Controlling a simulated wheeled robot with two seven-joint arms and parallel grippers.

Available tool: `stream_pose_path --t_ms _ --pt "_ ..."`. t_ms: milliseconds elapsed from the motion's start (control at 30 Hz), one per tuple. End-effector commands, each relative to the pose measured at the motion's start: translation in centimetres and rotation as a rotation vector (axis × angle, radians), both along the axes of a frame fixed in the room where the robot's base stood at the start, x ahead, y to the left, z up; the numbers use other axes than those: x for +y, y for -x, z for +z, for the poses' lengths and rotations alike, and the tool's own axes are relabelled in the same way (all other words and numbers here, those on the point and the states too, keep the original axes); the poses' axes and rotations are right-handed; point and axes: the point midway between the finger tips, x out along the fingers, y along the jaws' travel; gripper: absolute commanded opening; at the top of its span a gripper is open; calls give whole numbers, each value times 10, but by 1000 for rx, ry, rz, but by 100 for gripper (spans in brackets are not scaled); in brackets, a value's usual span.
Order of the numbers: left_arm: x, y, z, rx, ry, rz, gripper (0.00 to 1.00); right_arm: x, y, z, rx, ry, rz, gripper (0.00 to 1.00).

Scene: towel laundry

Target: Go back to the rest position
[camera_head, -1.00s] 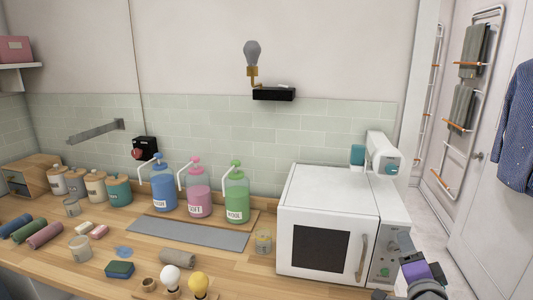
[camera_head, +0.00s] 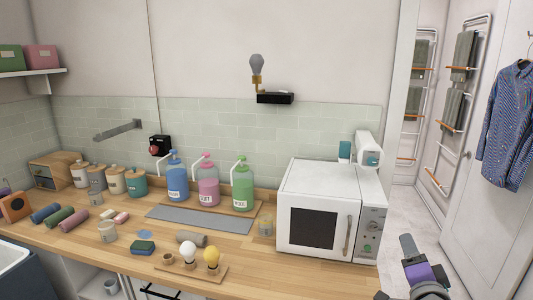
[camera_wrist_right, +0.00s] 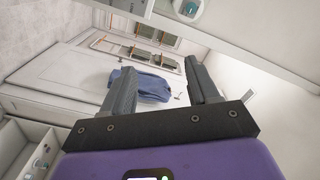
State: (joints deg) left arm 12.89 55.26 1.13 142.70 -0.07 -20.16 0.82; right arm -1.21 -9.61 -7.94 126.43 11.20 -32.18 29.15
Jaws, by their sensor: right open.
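My right gripper (camera_head: 411,250) shows at the lower right of the head view, in front of the white microwave (camera_head: 320,218) and to its right. In the right wrist view the right gripper (camera_wrist_right: 160,88) has its two fingers spread apart with nothing between them. A blue shirt (camera_wrist_right: 142,84) shows far beyond the fingers; in the head view the shirt (camera_head: 510,125) hangs at the far right. My left gripper is not in view.
The wooden counter (camera_head: 110,248) holds a blue bottle (camera_head: 177,183), a pink bottle (camera_head: 208,186), a green bottle (camera_head: 242,188), jars, rolled towels and bulbs. A towel rack (camera_head: 459,100) stands at the right. The floor (camera_head: 405,205) beside the microwave looks clear.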

Motion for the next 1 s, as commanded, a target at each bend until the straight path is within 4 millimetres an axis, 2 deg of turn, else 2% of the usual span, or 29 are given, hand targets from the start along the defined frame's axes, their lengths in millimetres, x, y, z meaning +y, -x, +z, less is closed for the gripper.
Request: stream_pose_path --t_ms 367,467,567,600,667,700,767,800,900,1000 --pt "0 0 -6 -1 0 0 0 38 -26 -115 261 91 108 60" --pt "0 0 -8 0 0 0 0 52 -29 -157 352 120 152 60" --pt "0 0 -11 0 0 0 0 70 -27 -211 467 152 213 60" --pt "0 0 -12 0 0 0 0 78 -23 -237 523 167 246 60" --pt "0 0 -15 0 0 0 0 92 -15 -280 615 189 302 60" --pt "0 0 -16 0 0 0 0 102 -7 -308 676 203 343 60" --pt "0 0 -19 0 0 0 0 117 9 -350 767 221 409 60" --pt "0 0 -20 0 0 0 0 127 21 -376 826 231 455 60" --pt "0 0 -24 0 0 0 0 153 59 -438 970 248 581 60" --pt "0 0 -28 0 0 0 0 178 106 -491 1102 253 715 60"
